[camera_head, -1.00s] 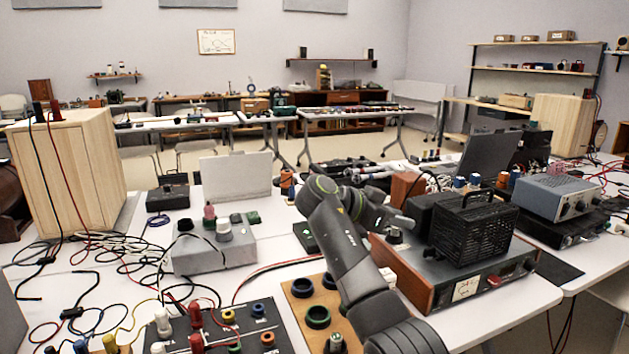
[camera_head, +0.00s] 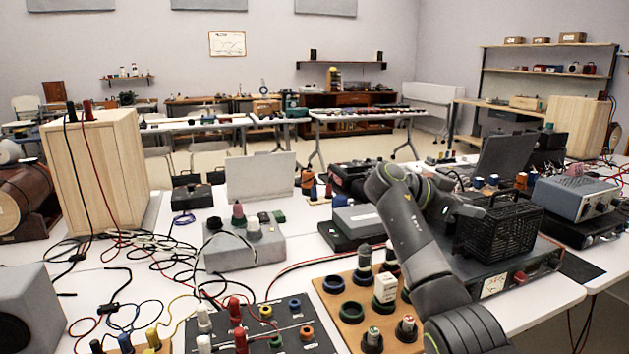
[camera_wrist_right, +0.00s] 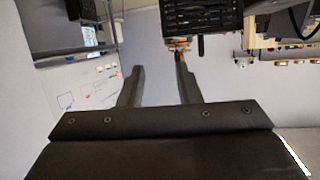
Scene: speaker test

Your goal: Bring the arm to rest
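My right arm comes in from the bottom right of the head view and bends over the table. Its gripper (camera_head: 480,211) is in the air in front of the black slotted box, partly lost against dark equipment. In the right wrist view the two fingers (camera_wrist_right: 159,72) stand apart with nothing between them, so the gripper is open and empty. My left gripper is not in view.
A wooden board with jacks and posts (camera_head: 337,330) lies left of the arm. A grey box (camera_head: 232,258), loose cables and a wooden speaker box (camera_head: 98,178) are further left.

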